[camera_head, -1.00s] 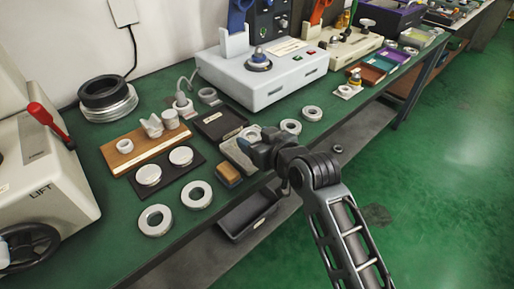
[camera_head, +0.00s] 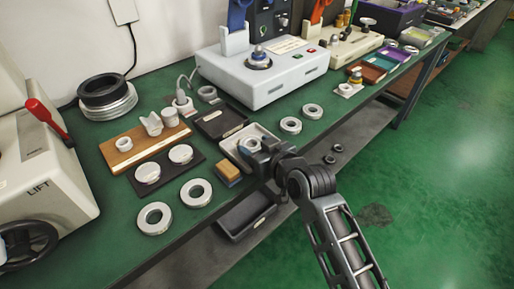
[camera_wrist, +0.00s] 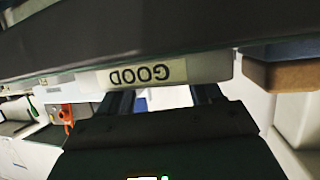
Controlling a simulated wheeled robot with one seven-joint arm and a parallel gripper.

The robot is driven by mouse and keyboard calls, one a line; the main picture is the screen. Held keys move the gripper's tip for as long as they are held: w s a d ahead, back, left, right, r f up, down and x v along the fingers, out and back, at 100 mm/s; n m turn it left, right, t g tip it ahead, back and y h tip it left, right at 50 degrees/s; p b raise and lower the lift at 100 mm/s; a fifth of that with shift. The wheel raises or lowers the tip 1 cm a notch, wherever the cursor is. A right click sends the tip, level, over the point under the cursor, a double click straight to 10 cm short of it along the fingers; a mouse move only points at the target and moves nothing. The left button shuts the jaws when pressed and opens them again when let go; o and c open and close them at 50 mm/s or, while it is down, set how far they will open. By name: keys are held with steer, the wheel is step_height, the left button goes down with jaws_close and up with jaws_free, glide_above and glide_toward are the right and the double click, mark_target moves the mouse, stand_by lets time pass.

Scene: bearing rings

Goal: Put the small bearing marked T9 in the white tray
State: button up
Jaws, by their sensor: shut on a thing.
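The white tray (camera_head: 228,143) lies near the table's front edge, in the middle of the head view. A small pale bearing ring (camera_head: 250,142) shows at the tips of my gripper (camera_head: 254,149), over the inside of the tray. My gripper is shut on this bearing; I cannot tell whether the ring touches the tray floor, and no T9 mark is readable. In the wrist view an upside-down GOOD label (camera_wrist: 147,76) on a pale wall fills the middle, with my gripper fingers (camera_wrist: 160,97) reaching behind it. The held ring cannot be made out there.
A tan and blue block (camera_head: 228,173) stands just left of the tray. A dark tray (camera_head: 208,122) lies behind it. Two rings (camera_head: 291,125) (camera_head: 313,111) lie to the right, two more (camera_head: 196,193) (camera_head: 154,218) at front left. A dark bin (camera_head: 240,222) sits below the edge.

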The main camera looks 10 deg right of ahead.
steer(key=o, duration=1.2)
steer(key=shift+s+f, duration=0.25)
steer(key=shift+f, duration=0.65)
steer(key=shift+r, duration=0.1)
steer(key=shift+r+p, duration=0.35)
steer(key=shift+p, duration=0.05)
steer(key=shift+s+r, duration=0.15)
steer(key=shift+r, duration=0.15)
steer(key=v, duration=0.7)
steer(key=r+v, duration=0.1)
steer(key=v, duration=0.3)
steer(key=shift+d, duration=0.2)
